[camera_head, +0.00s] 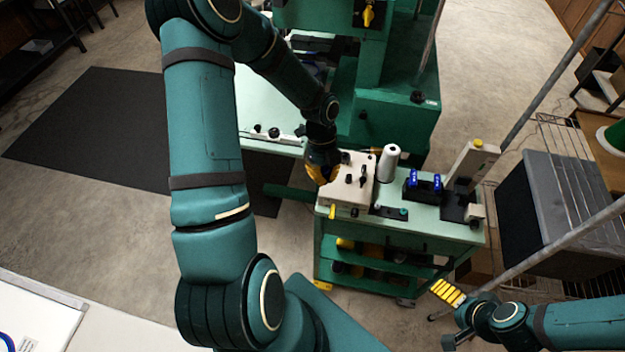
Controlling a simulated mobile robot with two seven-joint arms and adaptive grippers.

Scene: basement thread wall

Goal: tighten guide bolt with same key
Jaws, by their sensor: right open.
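A beige block-like fixture (349,187) with black knobs stands on the left part of the green cart's top (445,229). My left gripper (323,172), with yellow fingers, is at the fixture's left side. I cannot tell whether it touches the fixture or whether its fingers are open or shut. No key can be made out in it. I cannot single out the guide bolt; the black knobs (362,182) on the fixture are small. My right gripper (447,318) is open and empty at the lower right, in front of the cart and away from the fixture.
A white spool (388,163) stands behind the fixture. A black holder with blue-topped items (424,187) and a beige upright post (472,165) stand to its right. A green machine (385,110) is behind. Grey rails (556,75) and a grey box (553,205) are at the right.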

